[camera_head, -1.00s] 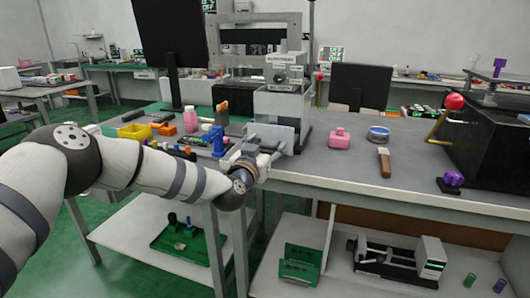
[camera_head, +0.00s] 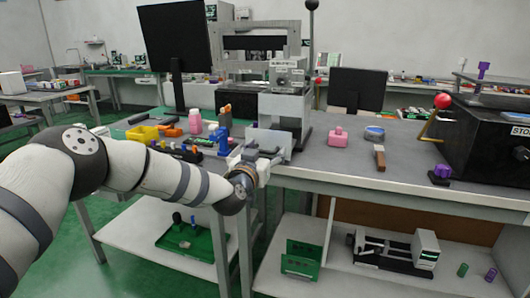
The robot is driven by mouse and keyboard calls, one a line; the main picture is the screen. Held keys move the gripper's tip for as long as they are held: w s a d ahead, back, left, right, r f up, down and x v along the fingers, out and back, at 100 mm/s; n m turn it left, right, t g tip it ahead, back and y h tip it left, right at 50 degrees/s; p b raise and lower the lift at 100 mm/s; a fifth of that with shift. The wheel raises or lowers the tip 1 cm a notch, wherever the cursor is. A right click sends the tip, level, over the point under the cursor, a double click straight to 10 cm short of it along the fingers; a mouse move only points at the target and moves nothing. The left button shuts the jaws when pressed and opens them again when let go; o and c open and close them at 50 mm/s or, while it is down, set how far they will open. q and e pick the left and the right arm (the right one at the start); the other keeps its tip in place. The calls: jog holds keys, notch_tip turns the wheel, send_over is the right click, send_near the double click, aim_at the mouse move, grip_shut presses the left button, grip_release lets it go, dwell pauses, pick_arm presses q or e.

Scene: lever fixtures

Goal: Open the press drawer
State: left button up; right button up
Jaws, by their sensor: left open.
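The press (camera_head: 284,102) is a grey machine with a label plate and a black-knobbed lever, standing on the workbench at the centre. A light grey panel low on its front, apparently the drawer front (camera_head: 268,138), stands just above the bench edge. My left gripper (camera_head: 264,163) reaches in from the left, just in front of and below this panel. It is open. Its fingers are small and partly overlap the panel's lower edge, so I cannot tell whether they touch it. My right gripper is out of view.
A monitor (camera_head: 174,45) and small bottles and parts crowd the bench left of the press. A pink item (camera_head: 338,136), a blue-rimmed round tin (camera_head: 374,133) and a brown-handled tool (camera_head: 380,157) lie to the right. A black box (camera_head: 487,140) stands far right.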

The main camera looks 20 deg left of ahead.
pick_arm(q)
jog(key=shift+a+f, duration=0.1)
